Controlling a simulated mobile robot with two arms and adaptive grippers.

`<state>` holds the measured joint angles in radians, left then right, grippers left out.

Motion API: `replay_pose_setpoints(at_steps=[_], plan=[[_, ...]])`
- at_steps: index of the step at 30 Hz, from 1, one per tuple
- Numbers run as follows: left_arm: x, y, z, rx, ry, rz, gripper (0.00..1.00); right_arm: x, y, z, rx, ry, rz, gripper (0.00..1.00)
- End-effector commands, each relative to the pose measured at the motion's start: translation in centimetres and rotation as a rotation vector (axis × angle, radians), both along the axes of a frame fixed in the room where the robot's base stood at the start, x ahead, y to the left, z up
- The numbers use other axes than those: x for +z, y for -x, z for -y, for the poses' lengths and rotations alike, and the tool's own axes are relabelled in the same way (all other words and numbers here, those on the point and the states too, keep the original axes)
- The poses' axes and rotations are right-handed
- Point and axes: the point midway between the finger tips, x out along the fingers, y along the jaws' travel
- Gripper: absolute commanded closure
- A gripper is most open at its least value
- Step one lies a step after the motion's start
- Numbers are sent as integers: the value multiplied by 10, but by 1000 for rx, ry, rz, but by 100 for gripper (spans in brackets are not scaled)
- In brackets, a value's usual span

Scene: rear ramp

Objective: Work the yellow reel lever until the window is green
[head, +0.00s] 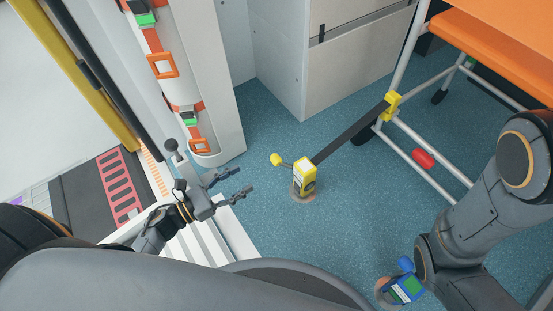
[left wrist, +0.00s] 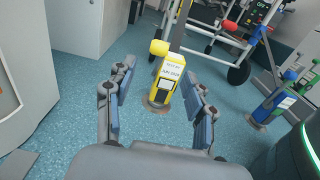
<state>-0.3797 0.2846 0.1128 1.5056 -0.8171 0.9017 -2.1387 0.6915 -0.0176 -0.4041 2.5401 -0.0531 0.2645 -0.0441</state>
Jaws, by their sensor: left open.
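The yellow reel (head: 306,174) stands upright on a round floor mount in the middle of the head view. Its lever sticks out to the left and ends in a yellow knob (head: 276,160). My left gripper (head: 243,181) is open and empty, left of the reel and apart from it. In the left wrist view, the yellow reel (left wrist: 168,84) and its knob (left wrist: 159,47) show ahead, between the spread fingers of the left gripper (left wrist: 158,72). The reel bears a pale label; I cannot make out its window's colour. My right gripper is out of view.
A dark strap (head: 350,133) runs from the yellow reel to a yellow hook (head: 392,104) on a wheeled frame (head: 435,170). A blue reel (head: 405,289) stands at the lower right. A white pillar (head: 205,70) stands at left. Blue floor around the yellow reel is clear.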

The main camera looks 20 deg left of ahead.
Motion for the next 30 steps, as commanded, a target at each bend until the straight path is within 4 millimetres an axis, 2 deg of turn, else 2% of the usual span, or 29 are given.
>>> replay_pose_setpoints(at_steps=[5,15,21,30], plan=[[-2,-30,24,-3,0,6,46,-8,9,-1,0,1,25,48],[-1,-81,64,-2,-1,6,46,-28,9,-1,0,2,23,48],[0,-94,74,-1,-2,3,46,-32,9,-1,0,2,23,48],[1,-96,75,-1,-2,2,46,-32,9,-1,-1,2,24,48]])
